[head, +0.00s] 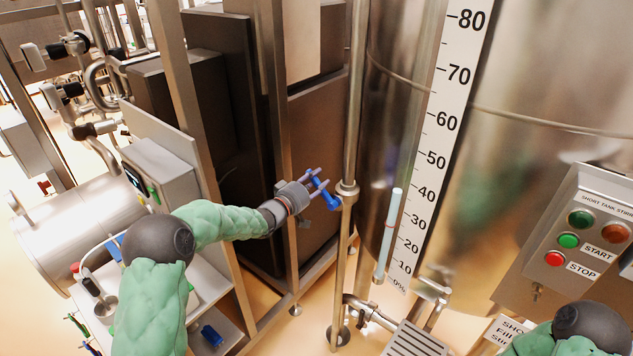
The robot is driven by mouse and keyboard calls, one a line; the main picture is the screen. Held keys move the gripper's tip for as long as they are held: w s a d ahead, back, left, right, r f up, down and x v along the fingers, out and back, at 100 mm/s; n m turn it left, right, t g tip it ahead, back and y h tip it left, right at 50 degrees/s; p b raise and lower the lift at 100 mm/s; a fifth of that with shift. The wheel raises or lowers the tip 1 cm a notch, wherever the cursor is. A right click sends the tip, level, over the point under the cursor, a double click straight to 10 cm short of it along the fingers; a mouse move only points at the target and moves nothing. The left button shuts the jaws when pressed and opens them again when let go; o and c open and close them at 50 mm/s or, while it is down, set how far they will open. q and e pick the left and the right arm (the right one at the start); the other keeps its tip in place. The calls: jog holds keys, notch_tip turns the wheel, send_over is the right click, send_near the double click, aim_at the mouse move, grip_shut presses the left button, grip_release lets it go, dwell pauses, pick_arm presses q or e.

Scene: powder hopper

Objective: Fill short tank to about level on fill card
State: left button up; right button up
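The short tank (390,120) is the large steel cylinder at centre right. Its white percent scale (445,120) runs up the front. A pale blue level column (389,235) stands left of the scale, its top near the 40 mark. A blue valve handle (328,198) sits beside the vertical pipe left of the tank. My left gripper (320,180) is at this handle, fingers apart; I cannot tell whether they touch it. A card (505,331) at the lower right, starting "SHORT", is mostly hidden by my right arm. My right gripper is out of view.
A control box (575,235) labelled for the short tank stirrer, with START and STOP buttons, stands at right. Steel frame posts (275,90) and dark panels (210,130) stand close behind my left arm. A grated drain (415,340) lies below the tank.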

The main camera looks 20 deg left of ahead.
pick_arm(q)
jog(key=shift+o, duration=1.1)
jog(key=v, duration=1.2)
jog(key=shift+m, duration=0.3)
jog(key=b+x, duration=0.8)
jog(key=b, duration=0.1)
jog(key=b+x, duration=0.4)
jog(key=shift+r+b, duration=0.35)
